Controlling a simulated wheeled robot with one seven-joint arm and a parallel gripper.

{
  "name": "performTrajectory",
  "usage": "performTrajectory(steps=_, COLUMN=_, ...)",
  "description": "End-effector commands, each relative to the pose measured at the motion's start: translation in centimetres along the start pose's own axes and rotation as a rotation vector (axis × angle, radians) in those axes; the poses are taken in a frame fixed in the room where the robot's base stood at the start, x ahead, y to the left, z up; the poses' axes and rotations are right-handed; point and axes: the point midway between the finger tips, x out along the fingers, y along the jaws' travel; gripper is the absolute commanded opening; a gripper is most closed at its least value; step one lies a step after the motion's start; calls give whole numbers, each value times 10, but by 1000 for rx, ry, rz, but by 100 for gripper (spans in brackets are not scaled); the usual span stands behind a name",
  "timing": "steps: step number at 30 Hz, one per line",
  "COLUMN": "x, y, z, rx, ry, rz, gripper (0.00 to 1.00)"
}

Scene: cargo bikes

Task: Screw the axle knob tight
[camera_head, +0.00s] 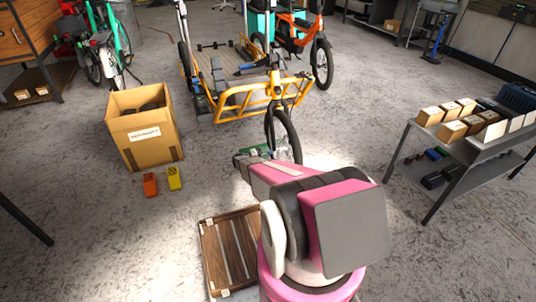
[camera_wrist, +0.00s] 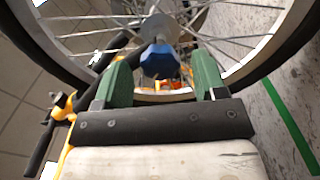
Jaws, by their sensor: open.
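The axle knob (camera_wrist: 159,61) is blue and faceted. In the wrist view it sits at the end of the axle at the hub of a spoked wheel (camera_wrist: 236,57). My gripper (camera_wrist: 163,80) has two green fingers, one on each side below the knob, spread apart with nothing between them. Whether the fingers reach the knob's depth I cannot tell. In the head view my arm extends to the front wheel (camera_head: 285,136) of the yellow cargo bike (camera_head: 262,98). The knob is hidden there, and my gripper (camera_head: 262,152) shows only as a small green part.
A cardboard box (camera_head: 143,124) stands left, with orange (camera_head: 151,185) and yellow (camera_head: 174,178) items on the floor before it. A wooden crate (camera_head: 208,258) lies near my base. A grey cart (camera_head: 430,146) with small boxes stands right. Open floor lies between box and bike.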

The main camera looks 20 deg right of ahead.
Motion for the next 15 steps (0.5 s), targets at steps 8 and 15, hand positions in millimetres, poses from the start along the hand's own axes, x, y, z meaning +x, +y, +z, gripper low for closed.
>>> performTrajectory(steps=8, x=-54, y=0, z=0, rx=0, ry=3, rz=-1, gripper=65)
performTrajectory(steps=15, x=-83, y=0, z=0, rx=0, ry=1, rz=-2, gripper=65)
